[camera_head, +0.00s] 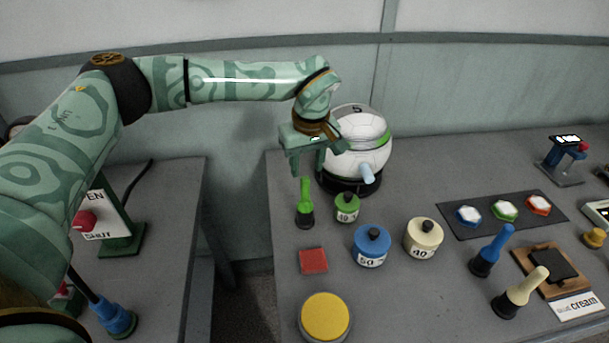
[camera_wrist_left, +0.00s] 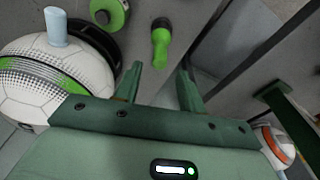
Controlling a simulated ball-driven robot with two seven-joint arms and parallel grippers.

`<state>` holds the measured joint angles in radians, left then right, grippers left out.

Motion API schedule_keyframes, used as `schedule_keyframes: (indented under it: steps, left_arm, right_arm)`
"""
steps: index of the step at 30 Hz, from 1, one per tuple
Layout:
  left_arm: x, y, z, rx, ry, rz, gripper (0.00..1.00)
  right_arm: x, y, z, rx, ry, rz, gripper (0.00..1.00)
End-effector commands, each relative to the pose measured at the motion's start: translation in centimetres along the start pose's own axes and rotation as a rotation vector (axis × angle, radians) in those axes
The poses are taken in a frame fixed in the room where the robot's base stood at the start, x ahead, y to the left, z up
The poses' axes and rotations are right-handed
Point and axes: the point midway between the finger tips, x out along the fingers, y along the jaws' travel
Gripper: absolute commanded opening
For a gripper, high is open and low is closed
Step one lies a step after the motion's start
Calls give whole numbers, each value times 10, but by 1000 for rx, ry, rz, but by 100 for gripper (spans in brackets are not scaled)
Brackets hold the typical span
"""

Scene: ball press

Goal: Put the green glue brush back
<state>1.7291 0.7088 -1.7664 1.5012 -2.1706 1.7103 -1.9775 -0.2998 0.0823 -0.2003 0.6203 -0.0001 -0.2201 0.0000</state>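The green glue brush (camera_head: 305,194) stands upright on the table with its dark lower end down, left of the green weight marked 10. It also shows in the left wrist view (camera_wrist_left: 160,45), just beyond the fingertips and between their lines. My left gripper (camera_head: 308,173) points down just above the brush handle, beside the white ball. Its two fingers (camera_wrist_left: 158,76) are apart with nothing between them. My right gripper is in neither view.
A white ball (camera_head: 358,150) on a black base is close right of the gripper. Green (camera_head: 346,211), blue (camera_head: 371,249) and cream (camera_head: 423,241) weights stand nearby. Blue (camera_head: 492,250) and cream (camera_head: 522,292) brushes stand right. A red pad (camera_head: 313,260) and yellow button (camera_head: 325,316) are in front.

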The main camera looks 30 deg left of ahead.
Motion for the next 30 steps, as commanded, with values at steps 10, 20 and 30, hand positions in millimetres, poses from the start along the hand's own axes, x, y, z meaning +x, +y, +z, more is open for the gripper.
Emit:
schedule_keyframes:
  steps: [10, 20, 30]
  left_arm:
    - [-46, 0, 0, 0, 1, 0, 40]
    - [-46, 0, 0, 1, 0, -1, 40]
    - [-46, 0, 0, 1, 0, -1, 40]
  right_arm:
    - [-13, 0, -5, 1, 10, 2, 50]
    - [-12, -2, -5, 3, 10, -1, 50]
    - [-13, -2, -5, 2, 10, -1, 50]
